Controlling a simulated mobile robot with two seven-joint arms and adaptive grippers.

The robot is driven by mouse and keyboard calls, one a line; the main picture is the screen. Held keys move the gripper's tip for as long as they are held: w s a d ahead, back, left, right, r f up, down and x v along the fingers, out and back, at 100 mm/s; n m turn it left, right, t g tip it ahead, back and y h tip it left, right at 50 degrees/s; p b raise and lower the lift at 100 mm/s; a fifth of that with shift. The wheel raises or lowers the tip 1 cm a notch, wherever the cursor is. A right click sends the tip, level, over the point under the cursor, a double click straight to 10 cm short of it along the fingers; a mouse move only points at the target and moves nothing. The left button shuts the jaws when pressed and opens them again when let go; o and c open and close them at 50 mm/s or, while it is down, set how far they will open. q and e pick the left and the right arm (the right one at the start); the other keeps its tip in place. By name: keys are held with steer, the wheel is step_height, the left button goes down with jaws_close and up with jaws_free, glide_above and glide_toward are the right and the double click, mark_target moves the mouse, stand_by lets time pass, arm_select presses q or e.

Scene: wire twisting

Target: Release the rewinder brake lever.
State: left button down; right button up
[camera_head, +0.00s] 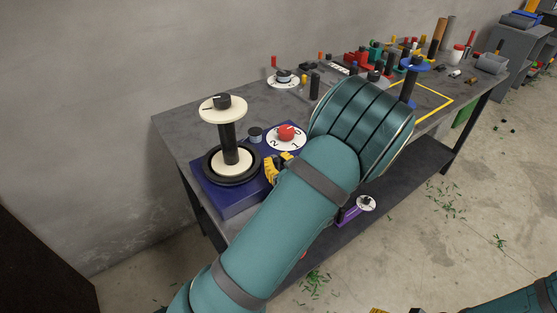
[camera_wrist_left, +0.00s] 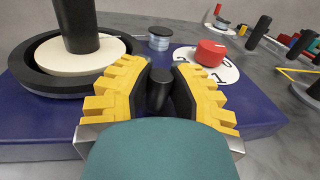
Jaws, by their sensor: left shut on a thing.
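The rewinder (camera_head: 222,200) is a dark blue base on the near left end of the bench. It carries an upright spool (camera_head: 229,140) with a cream top disc and a black post. My left gripper (camera_head: 277,168) is at the front right part of the base, beside the spool. In the left wrist view, its yellow fingers (camera_wrist_left: 160,88) are shut on a black rounded handle (camera_wrist_left: 159,90), which looks like the brake lever. The rest of the lever is hidden by the gripper. A yellow tip, apparently my right gripper (camera_head: 379,310), barely shows at the bottom edge.
A red knob (camera_head: 286,132) on a white numbered dial stands just behind the left gripper. A small grey cylinder (camera_head: 255,135) is between spool and dial. Several tools and parts crowd the bench's far half, near a yellow outline (camera_head: 437,104).

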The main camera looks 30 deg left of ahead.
arm_select(q)
steer(key=shift+s+a+m+t+h, duration=0.25)
steer(key=shift+m+t+h, duration=0.25)
steer(key=shift+m+t, duration=0.15)
steer(key=c, duration=0.8)
jaws_free()
steer(key=shift+c, duration=0.2)
steer(key=shift+d, duration=0.1)
steer(key=v, duration=1.2)
steer(key=shift+s, duration=0.1)
